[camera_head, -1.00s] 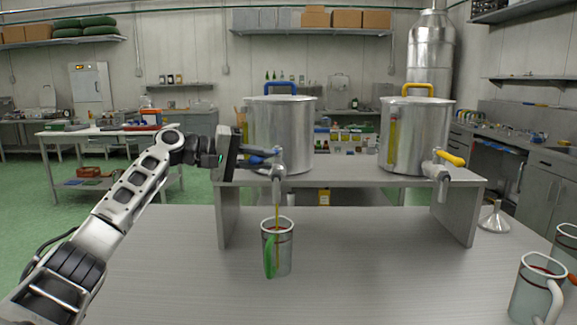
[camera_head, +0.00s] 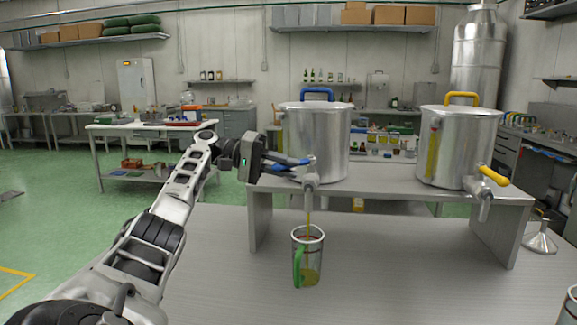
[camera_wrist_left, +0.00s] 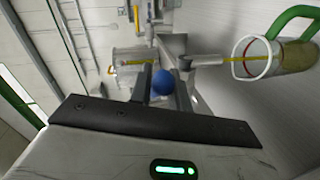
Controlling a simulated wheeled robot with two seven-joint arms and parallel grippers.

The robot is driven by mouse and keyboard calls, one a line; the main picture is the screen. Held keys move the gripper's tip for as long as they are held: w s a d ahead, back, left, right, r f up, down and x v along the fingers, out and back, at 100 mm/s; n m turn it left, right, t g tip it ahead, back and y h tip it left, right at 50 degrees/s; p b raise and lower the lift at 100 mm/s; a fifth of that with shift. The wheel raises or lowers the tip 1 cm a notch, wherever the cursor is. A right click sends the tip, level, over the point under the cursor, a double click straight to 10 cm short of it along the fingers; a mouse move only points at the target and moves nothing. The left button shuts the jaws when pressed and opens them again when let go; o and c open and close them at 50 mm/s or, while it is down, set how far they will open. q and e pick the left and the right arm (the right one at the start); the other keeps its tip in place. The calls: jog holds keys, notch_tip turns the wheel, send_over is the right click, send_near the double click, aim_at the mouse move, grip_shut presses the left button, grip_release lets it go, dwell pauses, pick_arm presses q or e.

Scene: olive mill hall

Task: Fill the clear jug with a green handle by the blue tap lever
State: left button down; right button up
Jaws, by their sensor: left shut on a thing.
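The clear jug with a green handle (camera_head: 312,262) stands upright on the table under the left tap, its handle towards me. A thin yellow stream falls from the tap spout (camera_head: 311,184) into it, and yellow liquid lies in its bottom part. It also shows in the left wrist view (camera_wrist_left: 283,58). My left gripper (camera_head: 284,163) is shut on the blue tap lever (camera_head: 290,161). The lever's blue end (camera_wrist_left: 163,82) shows between the fingers in the left wrist view. My right gripper is in neither view.
The left steel tank (camera_head: 325,145) with a blue handle and the right tank (camera_head: 460,150) with a yellow handle and yellow tap lever (camera_head: 494,176) stand on a raised shelf (camera_head: 390,190). A funnel (camera_head: 540,238) lies at right. The table front is mostly clear.

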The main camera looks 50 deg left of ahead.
pick_arm(q)
jog(key=shift+r, duration=0.1)
jog(key=c, duration=1.4)
grip_release()
jog(key=shift+c, duration=0.2)
jog(key=shift+a, duration=0.1)
jog(key=v, duration=0.6)
jog(key=shift+r, duration=0.1)
jog(key=shift+s+a, duration=0.45)
jog(key=shift+s, duration=0.05)
jog(key=shift+c, duration=0.2)
